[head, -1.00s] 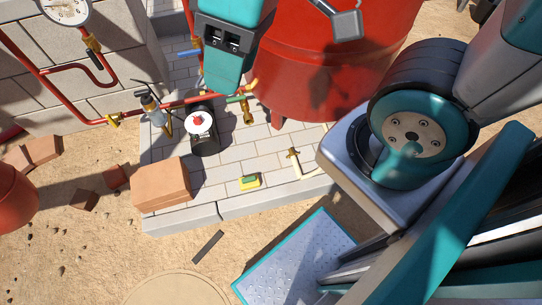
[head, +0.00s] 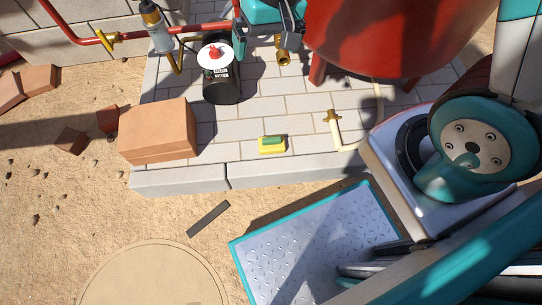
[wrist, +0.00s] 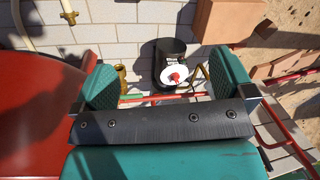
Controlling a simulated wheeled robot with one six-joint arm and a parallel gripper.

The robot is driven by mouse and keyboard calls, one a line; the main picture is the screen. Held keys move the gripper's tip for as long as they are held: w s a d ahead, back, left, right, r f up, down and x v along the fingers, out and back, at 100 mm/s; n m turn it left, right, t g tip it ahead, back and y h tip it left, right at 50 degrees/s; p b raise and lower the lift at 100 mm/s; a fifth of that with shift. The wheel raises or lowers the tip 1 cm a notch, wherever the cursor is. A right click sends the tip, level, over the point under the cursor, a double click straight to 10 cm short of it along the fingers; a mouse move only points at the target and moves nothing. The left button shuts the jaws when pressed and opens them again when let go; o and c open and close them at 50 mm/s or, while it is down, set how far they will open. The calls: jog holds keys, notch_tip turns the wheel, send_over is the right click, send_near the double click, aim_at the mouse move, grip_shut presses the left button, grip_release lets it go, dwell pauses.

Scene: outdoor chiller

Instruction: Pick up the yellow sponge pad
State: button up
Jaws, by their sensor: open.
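The yellow sponge pad (head: 271,149), with a green top, lies flat on the pale paved slab near its front edge, in the head view. My gripper (head: 268,32) is at the top of the head view, farther back than the pad and apart from it. In the wrist view my gripper (wrist: 165,78) shows two teal fingers spread wide with nothing held between them. I cannot make out the pad in the wrist view.
Brown blocks (head: 158,130) stand left of the pad, and a pale pipe with a brass valve (head: 333,122) right of it. Behind are a black pump (head: 220,85), red pipes and a red tank (head: 370,35). The paving around the pad is clear.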

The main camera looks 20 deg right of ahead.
jog(key=w+d+f+m+h+b, duration=0.15)
jog(key=f+b, duration=0.55)
jog(key=f, duration=0.8)
jog(key=w+d+f+m+h+b, duration=0.15)
jog(key=f+b, duration=0.55)
jog(key=f, duration=0.8)
jog(key=y+b, duration=0.1)
jog(key=b, duration=0.6)
send_over(272, 139)
notch_tip(272, 139, down, 12)
jog(key=shift+s+d+r, duration=0.1)
jog(key=shift+d+r, duration=0.05)
jog(key=shift+r, duration=0.1)
jog(key=f+b, duration=0.5)
jog(key=f, duration=0.1)
jog(key=shift+a, duration=0.2)
jog(key=shift+r, duration=0.1)
jog(key=shift+c, duration=0.2)
jog(key=c, duration=0.9)
